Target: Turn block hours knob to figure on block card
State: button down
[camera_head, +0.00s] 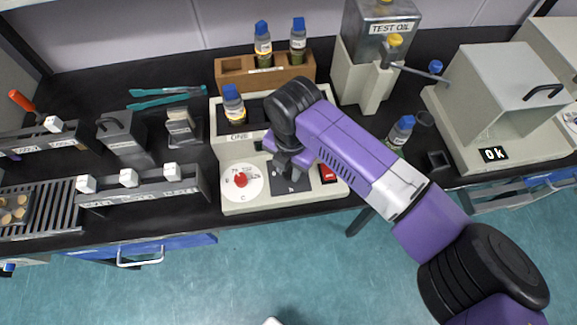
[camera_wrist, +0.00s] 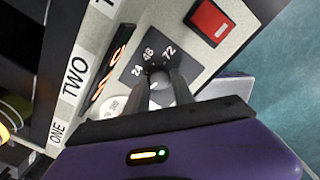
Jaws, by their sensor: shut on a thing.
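The block hours knob (camera_wrist: 160,83) is a small grey knob on a dark panel marked 24, 48 and 72 (camera_wrist: 151,62). It sits on the front of the cream block heater (camera_head: 262,200). My gripper (camera_wrist: 162,76) points at the panel, with its two dark fingers on either side of the knob, shut on it. In the head view my gripper (camera_head: 287,168) is over the dark panel and hides the knob. Which figure the knob points to is hard to tell. I cannot pick out a block card with a readable figure.
A white dial with a red knob (camera_head: 241,180) is left of the panel, and a red switch (camera_head: 327,173) is right of it. A blue-capped bottle (camera_head: 233,105) stands in the block. A wooden rack (camera_head: 270,76) with bottles is behind. The OK machine (camera_head: 495,110) is at right.

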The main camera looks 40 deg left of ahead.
jog(key=shift+r, duration=0.1)
jog(key=m+p, duration=0.2)
jog(key=m, duration=0.3)
jog(key=m+p, duration=0.2)
jog(key=m, duration=0.2)
jog(key=shift+a+r, duration=0.1)
jog(key=m+p, duration=0.2)
jog(key=m, duration=0.4)
jog(key=m+p, duration=0.1)
jog(key=m, duration=0.3)
jog(key=shift+w+m+p, duration=0.1)
jog(key=shift+m+p, duration=0.2)
jog(key=shift+t, duration=0.3)
jog(key=c, duration=1.1)
grip_release()
